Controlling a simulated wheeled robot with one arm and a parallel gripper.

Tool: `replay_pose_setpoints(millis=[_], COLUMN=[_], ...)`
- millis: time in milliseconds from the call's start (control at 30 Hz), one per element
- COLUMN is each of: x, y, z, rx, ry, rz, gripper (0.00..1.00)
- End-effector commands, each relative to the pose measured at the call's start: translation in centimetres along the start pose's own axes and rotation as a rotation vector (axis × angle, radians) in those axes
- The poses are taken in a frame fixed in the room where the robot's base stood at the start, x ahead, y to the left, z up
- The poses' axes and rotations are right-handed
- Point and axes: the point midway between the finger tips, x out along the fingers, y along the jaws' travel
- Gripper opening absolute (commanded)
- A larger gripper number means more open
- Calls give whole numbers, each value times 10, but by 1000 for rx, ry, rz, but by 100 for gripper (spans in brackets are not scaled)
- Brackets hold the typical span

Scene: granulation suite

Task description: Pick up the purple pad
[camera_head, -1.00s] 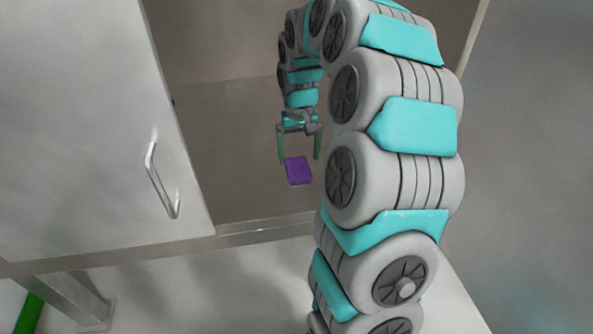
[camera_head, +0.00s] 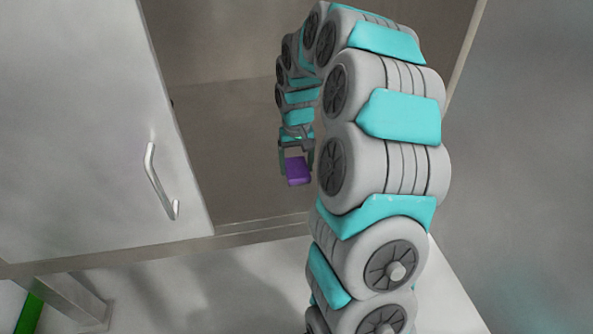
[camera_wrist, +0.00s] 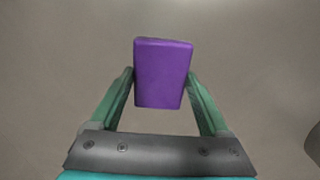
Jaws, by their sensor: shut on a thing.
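The purple pad (camera_head: 297,171) is a small rectangular block at the front part of the cabinet floor, just behind the front ledge. My gripper (camera_head: 296,160) reaches down over it, with a finger at each side. In the wrist view the pad (camera_wrist: 162,74) sits between the two green fingertips of my gripper (camera_wrist: 161,80), which are shut on its sides. The pad's far end sticks out past the fingertips. I cannot tell whether the pad still touches the surface below.
A grey cabinet door (camera_head: 85,120) with a metal handle (camera_head: 158,182) stands at the left. The front ledge (camera_head: 255,229) runs below the opening. A grey wall panel (camera_head: 525,170) closes off the right. The cabinet floor (camera_head: 235,150) around the pad looks clear.

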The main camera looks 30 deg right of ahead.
Motion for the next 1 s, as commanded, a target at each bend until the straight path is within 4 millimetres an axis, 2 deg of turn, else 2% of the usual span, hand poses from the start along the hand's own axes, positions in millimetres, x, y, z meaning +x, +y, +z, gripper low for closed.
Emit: replay_pose_setpoints(millis=[67, 400, 567, 667, 1000], x=[0, 0, -1, -10, -72], y=[0, 0, 0, 0, 0], z=[0, 0, 0, 0, -1], rx=[0, 0, 0, 0, 0], ry=[0, -1, 0, 1, 3], rz=[0, 0, 0, 0, 1], gripper=[49, 12, 12, 12, 12])
